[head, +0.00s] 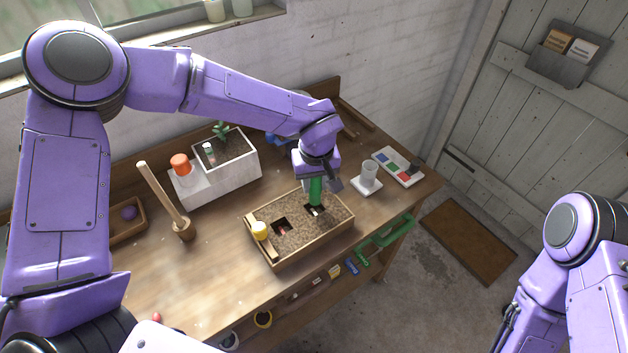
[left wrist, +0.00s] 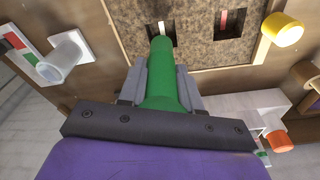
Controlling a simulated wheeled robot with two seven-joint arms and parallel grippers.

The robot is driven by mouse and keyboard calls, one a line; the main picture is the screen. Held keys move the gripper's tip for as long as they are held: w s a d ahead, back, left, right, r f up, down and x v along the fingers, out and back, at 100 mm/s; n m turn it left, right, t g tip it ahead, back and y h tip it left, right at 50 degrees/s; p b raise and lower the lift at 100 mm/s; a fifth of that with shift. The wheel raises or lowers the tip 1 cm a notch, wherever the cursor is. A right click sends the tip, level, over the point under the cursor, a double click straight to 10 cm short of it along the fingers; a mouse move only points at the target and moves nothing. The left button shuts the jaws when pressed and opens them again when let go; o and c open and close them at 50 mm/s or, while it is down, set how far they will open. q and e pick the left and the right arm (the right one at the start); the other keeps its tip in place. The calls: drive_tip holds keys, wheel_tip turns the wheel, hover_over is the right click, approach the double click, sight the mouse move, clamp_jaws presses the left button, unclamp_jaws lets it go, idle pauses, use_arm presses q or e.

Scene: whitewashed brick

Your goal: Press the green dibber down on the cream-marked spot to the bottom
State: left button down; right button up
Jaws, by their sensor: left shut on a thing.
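The green dibber (head: 316,190) points down from my left gripper (head: 317,180), which is shut on its upper part. In the left wrist view the dibber (left wrist: 161,75) runs out from between the fingers. The soil tray (head: 300,250) has two dark square openings, one with a cream strip (left wrist: 161,28) and one with a red strip (left wrist: 222,20). The dibber's tip is at the cream-marked opening; I cannot tell how deep it is. My right arm shows at the lower right of the head view, its gripper out of sight.
A yellow-topped piece (head: 260,230) sits at the tray's left end. A wooden tool (head: 165,200) stands left of the tray. A white planter (head: 240,165) with an orange piece (head: 180,163) is behind.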

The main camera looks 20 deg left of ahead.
use_arm(q)
drive_tip(key=shift+r, duration=1.75)
